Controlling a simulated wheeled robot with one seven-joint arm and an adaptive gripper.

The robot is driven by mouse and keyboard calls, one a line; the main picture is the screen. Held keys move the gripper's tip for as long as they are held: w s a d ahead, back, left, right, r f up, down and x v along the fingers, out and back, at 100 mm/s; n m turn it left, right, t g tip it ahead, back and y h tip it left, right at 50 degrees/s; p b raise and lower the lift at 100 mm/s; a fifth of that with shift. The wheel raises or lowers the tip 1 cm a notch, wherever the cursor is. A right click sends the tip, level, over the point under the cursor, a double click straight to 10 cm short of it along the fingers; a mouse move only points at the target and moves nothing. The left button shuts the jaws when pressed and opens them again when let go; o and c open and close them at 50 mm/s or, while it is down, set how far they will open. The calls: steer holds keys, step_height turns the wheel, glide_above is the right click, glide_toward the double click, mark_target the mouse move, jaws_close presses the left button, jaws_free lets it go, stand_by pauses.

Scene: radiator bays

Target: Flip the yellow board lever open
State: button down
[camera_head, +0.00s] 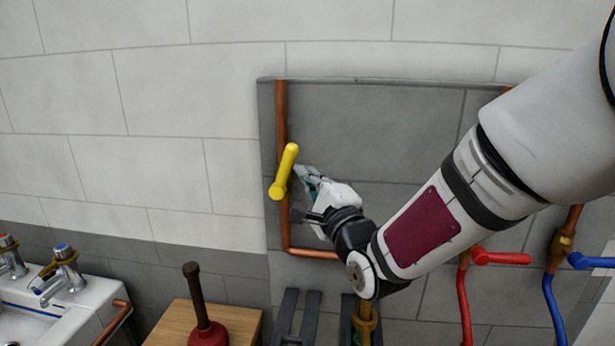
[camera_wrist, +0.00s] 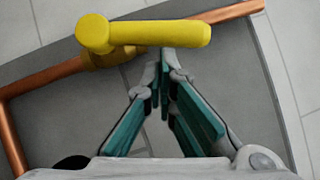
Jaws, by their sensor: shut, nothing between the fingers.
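The yellow lever (camera_head: 284,171) sits on the vertical copper pipe at the left side of the grey board (camera_head: 375,125). In the head view it stands nearly upright, tilted a little, with its thicker end at the bottom. In the wrist view the yellow lever (camera_wrist: 150,33) lies across the top, its round end at the left. My gripper (camera_head: 301,172) is just to the right of the lever.
A red-handled valve (camera_head: 500,258) and a blue-handled valve (camera_head: 590,261) are at the lower right. A plunger (camera_head: 205,325) stands on a wooden top (camera_head: 165,325) below. A sink (camera_head: 95,295) with taps is at the lower left. The wall left of the board is clear.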

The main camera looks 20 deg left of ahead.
steer(key=shift+s+a+r+n+g+h, duration=0.2)
steer(key=shift+a+r+n+g+h, duration=0.4)
steer(key=shift+a+r+n, duration=0.6)
steer(key=shift+d+f, duration=0.1)
steer(key=shift+d, duration=0.1)
